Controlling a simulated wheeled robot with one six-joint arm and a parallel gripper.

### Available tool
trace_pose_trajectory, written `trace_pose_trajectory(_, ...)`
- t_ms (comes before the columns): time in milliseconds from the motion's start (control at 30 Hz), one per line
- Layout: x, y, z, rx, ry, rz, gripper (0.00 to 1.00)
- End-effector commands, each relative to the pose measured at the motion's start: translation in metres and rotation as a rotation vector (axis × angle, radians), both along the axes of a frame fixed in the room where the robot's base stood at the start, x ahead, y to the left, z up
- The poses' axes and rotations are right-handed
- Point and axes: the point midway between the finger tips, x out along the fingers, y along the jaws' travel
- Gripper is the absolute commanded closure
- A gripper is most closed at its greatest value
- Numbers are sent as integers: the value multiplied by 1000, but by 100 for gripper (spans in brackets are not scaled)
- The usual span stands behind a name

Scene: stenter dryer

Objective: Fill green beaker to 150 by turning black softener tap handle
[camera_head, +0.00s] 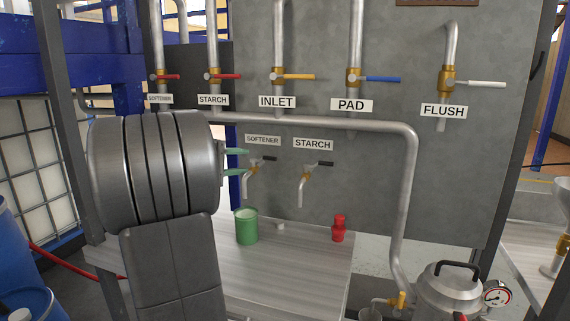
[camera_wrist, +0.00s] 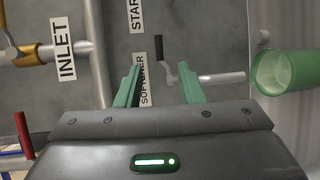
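The softener tap (camera_head: 251,176) is on the grey panel under the lower SOFTENER label, with a black handle (camera_head: 264,158) pointing right. In the wrist view its black handle (camera_wrist: 159,48) lies just beyond and between my fingertips. The green beaker (camera_head: 246,232) stands upright on the bench below the tap's spout. It also shows at the right of the wrist view (camera_wrist: 286,72); pale contents show inside, but the level cannot be read. My gripper (camera_head: 243,162) is open and empty, with two green fingers apart (camera_wrist: 160,78). Contact with the handle cannot be told.
A starch tap (camera_head: 307,180) with a black handle is close on the right. A red bottle (camera_head: 338,229) stands on the bench (camera_head: 300,275). A grey pipe (camera_head: 330,122) runs above the taps. Coloured valve handles sit higher. A metal pot (camera_head: 447,292) is at lower right.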

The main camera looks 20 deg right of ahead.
Motion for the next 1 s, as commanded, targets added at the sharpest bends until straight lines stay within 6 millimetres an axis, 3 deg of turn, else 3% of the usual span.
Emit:
trace_pose_trajectory(167, 8, -15, -1, -5, -1, -1, 65)
trace_pose_trajectory(500, 40, -78, -15, -3, 0, -4, 65)
trace_pose_trajectory(700, 55, -106, -20, -3, 0, -2, 65)
trace_pose_trajectory(1000, 63, -119, -24, -2, 0, 1, 65)
